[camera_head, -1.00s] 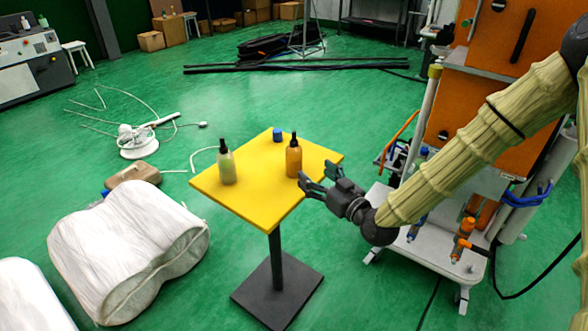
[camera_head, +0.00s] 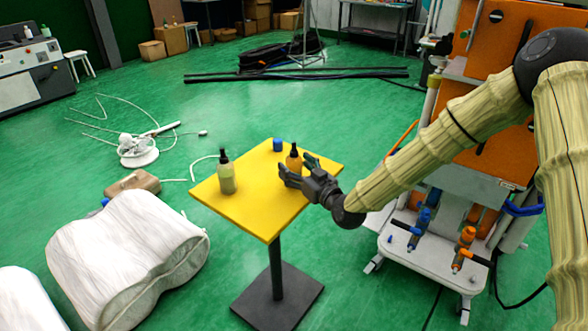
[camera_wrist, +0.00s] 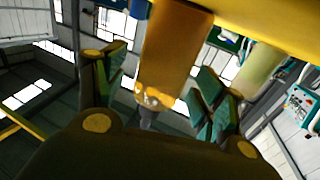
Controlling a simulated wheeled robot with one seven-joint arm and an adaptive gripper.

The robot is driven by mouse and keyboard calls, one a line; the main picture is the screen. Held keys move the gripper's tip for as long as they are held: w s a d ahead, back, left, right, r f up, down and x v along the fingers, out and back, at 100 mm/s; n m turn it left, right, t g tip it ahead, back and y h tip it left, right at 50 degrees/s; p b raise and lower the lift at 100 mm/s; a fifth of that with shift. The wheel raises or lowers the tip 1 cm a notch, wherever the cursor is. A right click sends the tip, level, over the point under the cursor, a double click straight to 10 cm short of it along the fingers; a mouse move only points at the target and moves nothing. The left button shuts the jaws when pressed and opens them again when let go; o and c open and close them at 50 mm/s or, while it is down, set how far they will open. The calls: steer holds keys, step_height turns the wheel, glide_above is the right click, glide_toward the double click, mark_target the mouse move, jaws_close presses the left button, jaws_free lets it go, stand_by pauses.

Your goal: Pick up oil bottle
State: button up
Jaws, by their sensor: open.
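Two bottles with dark tops stand upright on the yellow table (camera_head: 240,208). The orange bottle (camera_head: 293,163) is toward the right, and the pale green bottle (camera_head: 226,181) is toward the left. Which one is the oil bottle is not marked. My gripper (camera_head: 298,171) is open at the orange bottle and hides its lower part in the head view. In the wrist view, which is upside down, the orange bottle (camera_wrist: 178,50) lies between the spread fingers of my gripper (camera_wrist: 158,88). The pale green bottle (camera_wrist: 257,72) is off to the right there.
A small blue object (camera_head: 277,145) sits near the table's back corner. An orange wheeled machine (camera_head: 440,225) stands right of the table. White wrapped bundles (camera_head: 125,255) lie on the floor at left. The table's front half is clear.

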mark_target(297, 157)
steer(key=shift+w+a, duration=0.2)
steer(key=shift+w, duration=0.15)
steer(key=c, duration=0.8)
steer(key=shift+r, duration=0.2)
steer(key=shift+r, duration=1.6)
steer(key=s+d+r, duration=0.1)
steer(key=s+d, duration=0.2)
steer(key=s, duration=1.2)
steer(key=shift+s+d+r+b, duration=0.2)
steer(key=shift+s+b, duration=0.05)
steer(key=shift+b, duration=0.05)
steer(key=shift+s, duration=0.1)
